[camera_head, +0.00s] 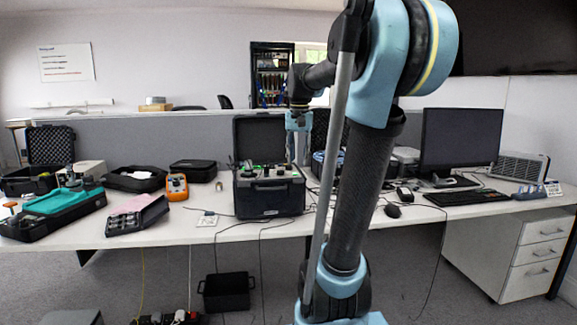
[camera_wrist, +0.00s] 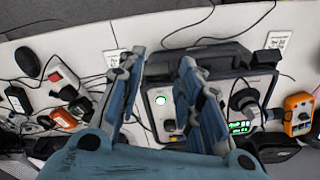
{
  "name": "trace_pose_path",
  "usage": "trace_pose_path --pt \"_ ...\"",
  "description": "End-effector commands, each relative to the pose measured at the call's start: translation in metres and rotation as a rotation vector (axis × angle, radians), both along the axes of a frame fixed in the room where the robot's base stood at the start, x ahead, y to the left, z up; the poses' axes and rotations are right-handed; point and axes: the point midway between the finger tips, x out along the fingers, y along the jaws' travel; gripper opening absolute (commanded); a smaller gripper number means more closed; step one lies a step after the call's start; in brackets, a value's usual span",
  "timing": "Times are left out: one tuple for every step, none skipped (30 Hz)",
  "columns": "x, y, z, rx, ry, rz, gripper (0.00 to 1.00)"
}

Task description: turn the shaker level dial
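The shaker unit is a black case (camera_head: 270,197) with its lid raised, on the desk at the centre of the head view. Its light panel (camera_wrist: 214,89) shows in the wrist view, with a lit green display (camera_wrist: 240,127), a round white face ringed in green (camera_wrist: 160,100) and a dark round part (camera_wrist: 243,100). I cannot tell which part is the level dial; a finger hides some of the panel. My gripper (camera_head: 298,123) points down above the right part of the case. In the wrist view my gripper (camera_wrist: 160,62) is open, with nothing between its fingers.
An orange meter (camera_head: 177,187) stands left of the case. A monitor (camera_head: 460,138), keyboard (camera_head: 468,197) and mouse (camera_head: 393,211) are at right. Cables run over the desk. The raised lid (camera_head: 258,138) stands behind the panel.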

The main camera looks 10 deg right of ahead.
Motion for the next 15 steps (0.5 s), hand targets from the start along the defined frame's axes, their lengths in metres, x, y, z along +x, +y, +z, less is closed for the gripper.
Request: trace_pose_path --pt "0.018 0.000 0.012 0.002 0.006 -0.021 0.33" --pt "0.028 -0.001 0.018 0.003 0.011 -0.035 0.33" --pt "0.041 -0.001 0.025 0.004 0.016 -0.054 0.33" --pt "0.050 -0.001 0.031 0.005 0.021 -0.067 0.33" --pt "0.059 -0.001 0.036 0.006 0.024 -0.080 0.33" --pt "0.072 -0.001 0.043 0.007 0.028 -0.099 0.33" --pt "0.082 -0.001 0.047 0.008 0.033 -0.112 0.33" --pt "0.091 -0.001 0.052 0.008 0.036 -0.126 0.33" --pt "0.104 -0.001 0.058 0.010 0.042 -0.144 0.33" --pt "0.113 -0.001 0.062 0.011 0.046 -0.158 0.33" --pt "0.123 -0.001 0.065 0.011 0.050 -0.170 0.33" --pt "0.135 -0.001 0.070 0.011 0.055 -0.188 0.33" --pt "0.143 -0.001 0.073 0.012 0.058 -0.200 0.33" --pt "0.151 -0.001 0.076 0.012 0.061 -0.213 0.33" --pt "0.161 -0.001 0.079 0.013 0.065 -0.227 0.33"
